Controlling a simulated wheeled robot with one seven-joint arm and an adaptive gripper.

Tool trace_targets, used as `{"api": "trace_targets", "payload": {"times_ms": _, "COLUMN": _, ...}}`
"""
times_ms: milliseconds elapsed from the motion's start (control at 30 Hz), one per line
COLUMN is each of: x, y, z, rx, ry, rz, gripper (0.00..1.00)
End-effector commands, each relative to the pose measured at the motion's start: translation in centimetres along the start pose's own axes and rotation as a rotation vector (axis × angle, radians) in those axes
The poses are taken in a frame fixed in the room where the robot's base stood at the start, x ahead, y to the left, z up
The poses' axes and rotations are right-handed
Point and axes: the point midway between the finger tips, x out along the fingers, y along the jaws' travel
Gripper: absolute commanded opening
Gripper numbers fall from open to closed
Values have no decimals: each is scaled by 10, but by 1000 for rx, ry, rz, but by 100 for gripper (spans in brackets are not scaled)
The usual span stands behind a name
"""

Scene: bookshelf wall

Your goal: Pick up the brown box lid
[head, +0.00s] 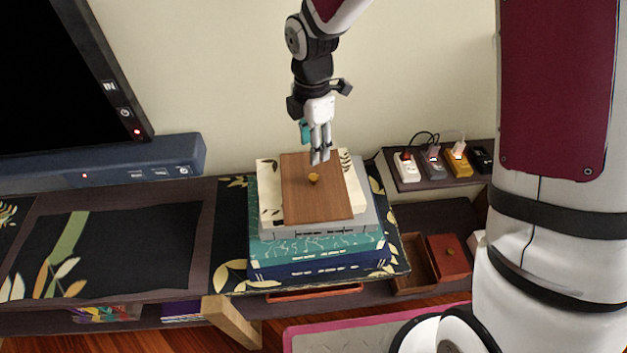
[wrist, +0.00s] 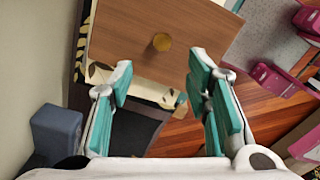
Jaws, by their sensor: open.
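My gripper (head: 320,158) is above the lid's far part in the head view, pointing down. In the wrist view the lid (wrist: 130,35) fills the upper middle, with the knob (wrist: 162,41) showing. There my gripper (wrist: 158,80) has its two teal-padded fingers spread wide with nothing between them. The knob lies beyond the fingertips.
A television (head: 60,80) and blue soundbar (head: 100,160) stand at the left. Chargers (head: 457,160) sit on a ledge at the right. A small red box (head: 450,257) is below. The wall is close behind the stack. Dark cloth (head: 100,250) covers the shelf's left.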

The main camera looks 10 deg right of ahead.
Motion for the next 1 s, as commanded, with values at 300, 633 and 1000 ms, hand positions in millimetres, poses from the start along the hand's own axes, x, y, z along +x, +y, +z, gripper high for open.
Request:
{"api": "trace_targets", "payload": {"times_ms": 300, "x": 46, "y": -1, "z": 0, "rx": 1, "ry": 0, "rz": -1, "gripper": 44}}
{"api": "trace_targets", "payload": {"times_ms": 633, "x": 74, "y": -5, "z": 0, "rx": 1, "ry": 0, "rz": -3, "gripper": 44}}
{"api": "trace_targets", "payload": {"times_ms": 1000, "x": 102, "y": -3, "z": 2, "rx": 3, "ry": -1, "rz": 1, "gripper": 44}}
